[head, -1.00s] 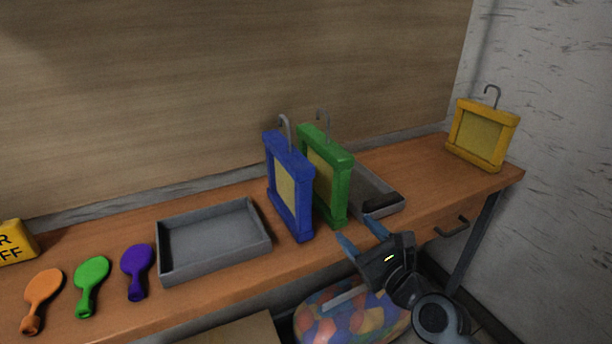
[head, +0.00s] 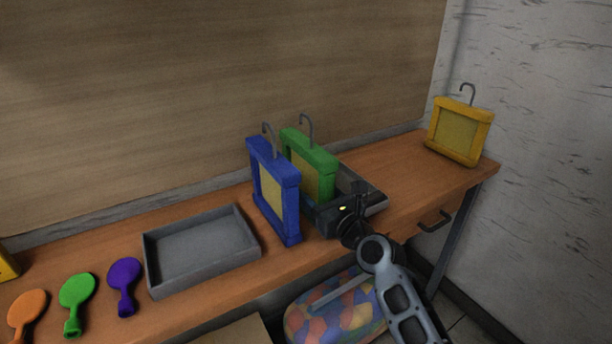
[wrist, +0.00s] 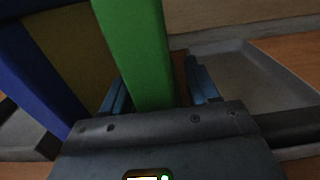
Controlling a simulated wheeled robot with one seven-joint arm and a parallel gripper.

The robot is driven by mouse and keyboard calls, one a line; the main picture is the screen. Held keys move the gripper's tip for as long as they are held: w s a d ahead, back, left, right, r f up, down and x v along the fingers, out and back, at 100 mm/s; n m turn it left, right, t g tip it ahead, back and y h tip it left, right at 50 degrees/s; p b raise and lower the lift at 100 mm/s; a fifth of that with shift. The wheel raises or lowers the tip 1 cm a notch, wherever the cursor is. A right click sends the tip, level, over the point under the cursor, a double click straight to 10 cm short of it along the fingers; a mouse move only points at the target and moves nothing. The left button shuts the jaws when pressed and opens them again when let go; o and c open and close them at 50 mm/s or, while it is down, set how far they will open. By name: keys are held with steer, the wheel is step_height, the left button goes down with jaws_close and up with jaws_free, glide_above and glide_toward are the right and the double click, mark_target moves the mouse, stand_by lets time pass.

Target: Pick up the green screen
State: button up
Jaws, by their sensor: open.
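The green screen (head: 312,157), a green frame with a yellowish panel and a grey hook on top, stands upright on the wooden table. My gripper (head: 322,205) is at its near edge, and its body hides the lower part of that edge. In the wrist view the green screen (wrist: 138,48) rises between the two blue fingers of my gripper (wrist: 158,85). The fingers are open, one on each side of it; a gap shows on the right side.
A blue screen (head: 286,208) stands close to the left of the green one. A grey tray (head: 205,278) lies further left; another tray (wrist: 262,85) is behind and right. A yellow screen (head: 458,138) stands at the far right.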

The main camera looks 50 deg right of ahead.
steer(key=shift+w, duration=0.1)
jaws_close()
stand_by(0.5)
